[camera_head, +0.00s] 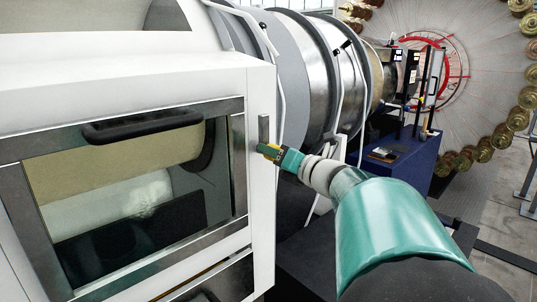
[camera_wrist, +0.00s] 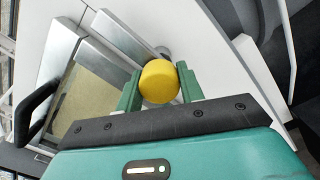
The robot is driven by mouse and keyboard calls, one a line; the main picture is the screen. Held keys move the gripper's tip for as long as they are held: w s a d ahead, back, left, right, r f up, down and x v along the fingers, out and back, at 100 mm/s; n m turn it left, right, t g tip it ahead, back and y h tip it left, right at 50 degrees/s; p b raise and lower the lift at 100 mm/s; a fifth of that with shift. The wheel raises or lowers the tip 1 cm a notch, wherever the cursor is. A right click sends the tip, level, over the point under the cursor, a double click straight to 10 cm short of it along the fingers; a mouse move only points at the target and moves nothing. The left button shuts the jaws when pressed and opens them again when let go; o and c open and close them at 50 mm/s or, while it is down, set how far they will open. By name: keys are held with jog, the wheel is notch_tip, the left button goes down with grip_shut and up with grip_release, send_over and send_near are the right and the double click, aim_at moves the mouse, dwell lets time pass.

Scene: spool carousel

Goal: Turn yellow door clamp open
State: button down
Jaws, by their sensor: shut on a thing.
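The yellow door clamp (camera_wrist: 158,82) shows as a round yellow end between my gripper's two green fingers in the wrist view. My gripper (camera_wrist: 160,90) is shut on it, with one finger on each side. In the head view my gripper (camera_head: 272,153) is at the right edge of the white door (camera_head: 262,215), just below a grey metal piece (camera_head: 263,128). A small bit of yellow shows at the fingertips there. The rest of the clamp is hidden by the fingers. The door looks closed, but its seam at the clamp is hard to see.
The door has a framed window (camera_head: 130,190) and a black bar handle (camera_head: 140,126) to the left of my gripper. A large metal drum (camera_head: 310,75) stands behind. A blue bench (camera_head: 405,160) and a big spool wheel (camera_head: 490,60) are at the back right.

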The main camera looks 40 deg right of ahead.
jog(key=shift+s+r+m, duration=0.1)
jog(key=shift+r+m, duration=0.3)
jog(key=shift+m, duration=0.6)
jog(key=shift+d+m, duration=0.15)
jog(key=shift+m, duration=0.15)
jog(key=c, duration=0.9)
grip_release()
jog(key=shift+d+f, duration=0.15)
jog(key=shift+a+f, duration=0.15)
jog(key=shift+a, duration=0.1)
jog(key=s, duration=1.3)
jog(key=shift+s+d+f, duration=0.2)
jog(key=shift+s+f, duration=0.1)
